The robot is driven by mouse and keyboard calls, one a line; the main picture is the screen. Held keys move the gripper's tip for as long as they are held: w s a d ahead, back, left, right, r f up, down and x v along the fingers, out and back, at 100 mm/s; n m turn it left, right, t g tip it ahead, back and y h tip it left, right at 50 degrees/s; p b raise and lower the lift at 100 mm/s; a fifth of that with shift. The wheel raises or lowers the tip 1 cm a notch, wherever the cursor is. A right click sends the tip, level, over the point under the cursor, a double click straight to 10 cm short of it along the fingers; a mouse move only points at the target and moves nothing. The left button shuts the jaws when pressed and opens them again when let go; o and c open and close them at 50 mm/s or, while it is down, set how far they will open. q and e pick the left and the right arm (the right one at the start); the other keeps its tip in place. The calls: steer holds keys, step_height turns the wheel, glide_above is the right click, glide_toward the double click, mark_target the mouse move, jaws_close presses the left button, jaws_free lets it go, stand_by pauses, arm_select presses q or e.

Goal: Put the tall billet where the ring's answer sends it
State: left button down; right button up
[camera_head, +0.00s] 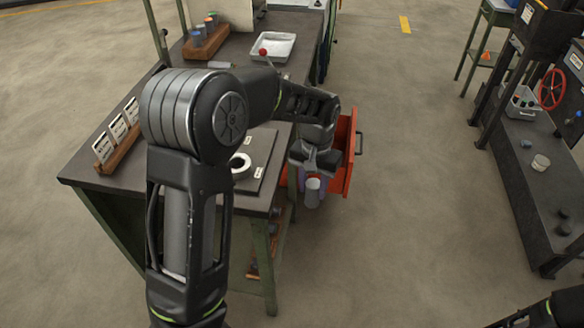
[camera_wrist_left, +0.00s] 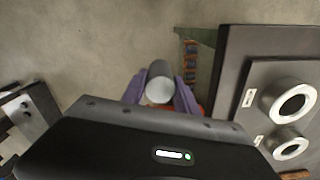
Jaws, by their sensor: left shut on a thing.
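My left gripper (camera_head: 313,184) is shut on a grey cylindrical billet (camera_head: 312,197), held off the front right side of the workbench, beside the open orange drawer (camera_head: 347,165). In the left wrist view the billet (camera_wrist_left: 159,88) sits between the purple fingers of the left gripper (camera_wrist_left: 160,92), its pale round end showing. A pale ring (camera_head: 247,167) lies on a dark plate on the bench, partly hidden by my left arm. The left wrist view shows two rings, an upper one (camera_wrist_left: 275,108) and a lower one, with small labels too small to read. My right gripper is out of view.
The bench (camera_head: 85,180) also holds a wooden card rack (camera_head: 119,150), a white tray (camera_head: 283,55), a wooden block with coloured jars (camera_head: 205,45) and a red-knobbed lever (camera_head: 263,52). A dark bench (camera_head: 530,195) stands at right. Open floor lies between.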

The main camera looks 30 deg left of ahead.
arm_select(q)
steer(key=s+d+f, duration=0.1)
steer(key=d+f, duration=0.1)
steer(key=f, duration=0.3)
steer(key=s+d+f, duration=0.1)
steer(key=d+f, duration=0.1)
steer(key=f, duration=0.4)
steer(key=shift+s+d+f+m, duration=0.2)
steer(key=shift+s+d+m, duration=0.1)
steer(key=shift+d+m, duration=0.1)
